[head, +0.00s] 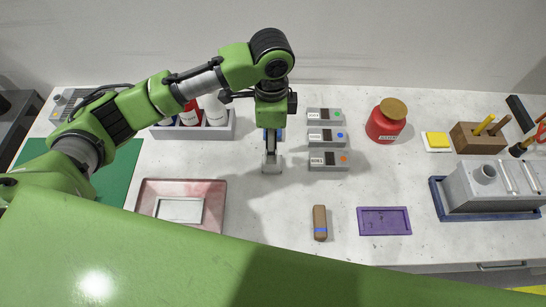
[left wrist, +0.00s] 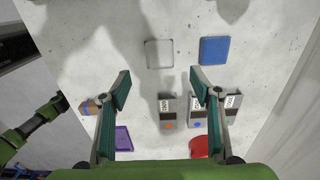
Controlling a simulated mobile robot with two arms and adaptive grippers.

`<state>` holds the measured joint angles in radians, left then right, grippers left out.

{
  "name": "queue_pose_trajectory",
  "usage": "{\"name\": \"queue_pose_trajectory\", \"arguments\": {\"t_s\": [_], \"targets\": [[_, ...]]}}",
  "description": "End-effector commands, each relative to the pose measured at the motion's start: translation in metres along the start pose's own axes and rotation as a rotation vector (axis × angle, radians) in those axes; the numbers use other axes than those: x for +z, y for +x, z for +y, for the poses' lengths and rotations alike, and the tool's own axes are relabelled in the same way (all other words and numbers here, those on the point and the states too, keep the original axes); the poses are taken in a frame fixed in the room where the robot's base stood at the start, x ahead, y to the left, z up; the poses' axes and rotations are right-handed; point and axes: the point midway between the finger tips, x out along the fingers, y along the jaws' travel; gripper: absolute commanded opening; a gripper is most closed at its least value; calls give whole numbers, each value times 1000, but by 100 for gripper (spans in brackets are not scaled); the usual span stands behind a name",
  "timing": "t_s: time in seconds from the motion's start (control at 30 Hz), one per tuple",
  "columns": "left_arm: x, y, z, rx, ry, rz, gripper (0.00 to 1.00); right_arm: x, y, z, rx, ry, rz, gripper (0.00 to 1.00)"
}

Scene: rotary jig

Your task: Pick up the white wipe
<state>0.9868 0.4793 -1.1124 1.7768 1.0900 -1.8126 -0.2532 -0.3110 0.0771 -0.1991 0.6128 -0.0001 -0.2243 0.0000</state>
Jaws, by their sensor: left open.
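The white wipe (left wrist: 159,53) is a pale, flat square lying on the white table in the left wrist view, beside a blue square (left wrist: 214,50). My left gripper (left wrist: 160,85) is open and empty, its two fingers apart. In that picture the wipe lies beyond the fingertips, in line with the gap between them. In the head view my left gripper (head: 271,163) points down over the table, left of the grey boxes, and covers much of the wipe's spot. Its height above the table is hard to tell.
Several grey boxes with coloured buttons (head: 329,161) stand right of the gripper. A grey bin with bottles (head: 225,133) is behind left, a pinkish tray (head: 147,204) front left. A brown block (head: 320,220), purple tray (head: 384,209) and red jar (head: 381,127) are to the right.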

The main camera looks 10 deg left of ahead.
Motion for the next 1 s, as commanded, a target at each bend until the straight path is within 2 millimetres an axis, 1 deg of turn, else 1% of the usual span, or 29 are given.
{"name": "queue_pose_trajectory", "arguments": {"t_s": [0.03,0.1,0.2,0.37,0.47,0.57,0.63,0.7,0.8,1.0], "targets": [[1,10,1,4,-1,-3,58,0,-3,0,0,0,0,0],[1,22,1,3,-1,-2,58,-1,-5,0,0,-1,1,0],[0,36,0,1,-2,-1,58,-5,-6,0,0,-1,8,0],[0,45,0,0,0,0,58,-18,-8,2,3,-1,27,0],[1,55,2,2,-1,-2,58,-24,-15,3,4,-2,34,0],[1,70,3,2,-2,-2,58,-24,-23,4,4,-2,34,0],[0,82,3,2,-2,-1,58,-23,-24,5,5,-2,33,0],[0,90,3,0,0,-1,58,-22,-26,5,5,-3,31,0],[0,95,2,-2,0,0,58,-18,-26,5,5,-3,26,0],[0,96,2,-2,1,1,58,-14,-25,5,6,-3,20,0]]}}
